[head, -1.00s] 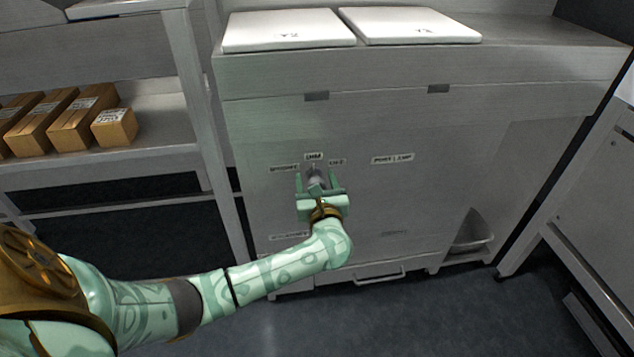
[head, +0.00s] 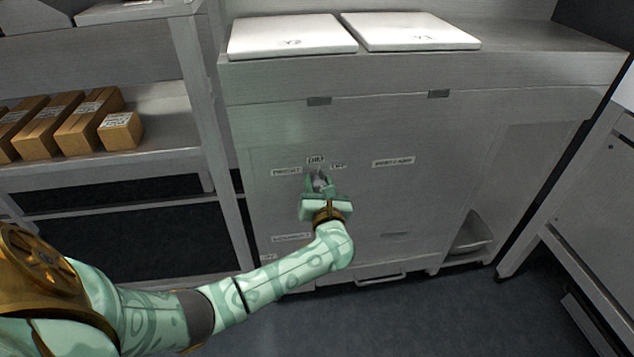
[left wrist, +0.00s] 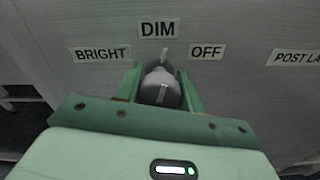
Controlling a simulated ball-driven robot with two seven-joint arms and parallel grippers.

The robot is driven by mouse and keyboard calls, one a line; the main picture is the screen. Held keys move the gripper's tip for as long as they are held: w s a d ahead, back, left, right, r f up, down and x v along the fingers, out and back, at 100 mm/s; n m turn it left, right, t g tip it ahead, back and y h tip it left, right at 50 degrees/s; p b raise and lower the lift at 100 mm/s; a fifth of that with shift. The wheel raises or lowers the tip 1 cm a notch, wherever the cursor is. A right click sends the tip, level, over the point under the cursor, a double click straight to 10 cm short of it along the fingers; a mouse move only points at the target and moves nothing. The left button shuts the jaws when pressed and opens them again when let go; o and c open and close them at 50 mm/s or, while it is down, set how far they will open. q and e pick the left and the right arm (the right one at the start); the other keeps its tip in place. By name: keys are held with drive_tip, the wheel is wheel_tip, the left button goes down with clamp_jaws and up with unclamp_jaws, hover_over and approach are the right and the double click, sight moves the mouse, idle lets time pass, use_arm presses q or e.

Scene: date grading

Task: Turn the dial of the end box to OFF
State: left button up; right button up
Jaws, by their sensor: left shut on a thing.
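The dial (left wrist: 160,92) is a grey knob with a pale line, on the upright grey front of the end box (head: 440,195). In the left wrist view its pointer stands nearly straight up, toward the DIM label (left wrist: 160,28). The BRIGHT label (left wrist: 103,53) is to its left and the OFF label (left wrist: 207,51) to its right. My left gripper (head: 319,181) is shut on the dial, one green finger on each side of it. In the head view the fingers hide most of the dial. My right gripper is not in view.
Two white lids (head: 292,37) lie on top of the box. A shelf (head: 165,140) with several brown cartons (head: 88,122) stands at the left. A low handle (head: 381,280) and an open bay with a pale bin (head: 470,238) are below. Dark floor is clear in front.

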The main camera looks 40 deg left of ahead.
use_arm(q)
drive_tip(key=shift+d+r+m+p, duration=0.1)
drive_tip(key=shift+m+p, duration=0.3)
drive_tip(key=shift+m, duration=0.5)
drive_tip(key=m+p, duration=0.2)
drive_tip(key=m, duration=0.2)
drive_tip(key=shift+w+d+m+p, duration=0.1)
drive_tip(key=shift+m+p, duration=0.2)
drive_tip(key=shift+m, duration=0.8)
drive_tip(key=shift+f+m, duration=0.2)
drive_tip(key=shift+m, duration=0.2)
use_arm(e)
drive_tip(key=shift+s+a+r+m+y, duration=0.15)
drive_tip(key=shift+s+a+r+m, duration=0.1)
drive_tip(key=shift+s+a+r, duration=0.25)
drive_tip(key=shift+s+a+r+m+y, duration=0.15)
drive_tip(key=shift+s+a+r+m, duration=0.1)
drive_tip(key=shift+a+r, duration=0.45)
use_arm(q)
drive_tip(key=shift+f+m, duration=0.1)
drive_tip(key=shift+m, duration=0.2)
drive_tip(key=o, duration=1)
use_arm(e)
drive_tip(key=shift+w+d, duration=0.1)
